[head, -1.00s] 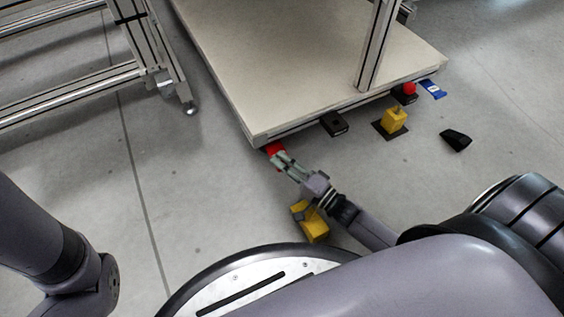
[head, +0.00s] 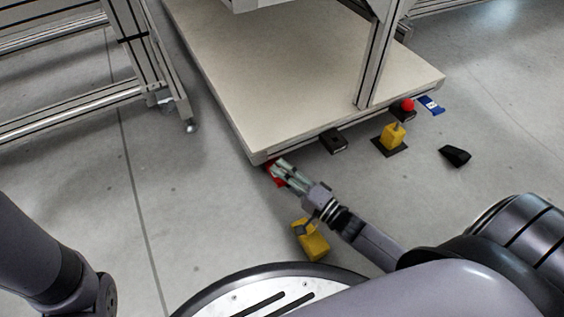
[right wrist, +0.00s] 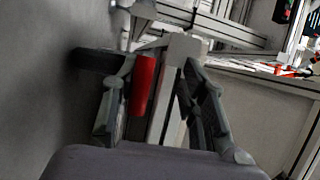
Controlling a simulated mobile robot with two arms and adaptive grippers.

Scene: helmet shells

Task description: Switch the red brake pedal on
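The red brake pedal (head: 271,180) is low at the near corner of the pale platform, partly hidden by my right gripper. My right gripper (head: 281,170) reaches over it, its fingertips by the platform edge. In the right wrist view the pedal shows as a red upright block (right wrist: 143,85) between the two spread fingers, closer to the left one. The right gripper (right wrist: 157,70) looks open. I cannot tell whether a finger touches the pedal. My left arm shows at the left edge of the head view, but its gripper is out of view.
The platform (head: 250,90) carries a metal frame post (head: 378,60). Along its edge are a black box (head: 333,141), a yellow block (head: 393,135), a red ball knob (head: 407,104) and a blue tag (head: 430,105). A black wedge (head: 455,155) and another yellow block (head: 310,240) lie on the floor.

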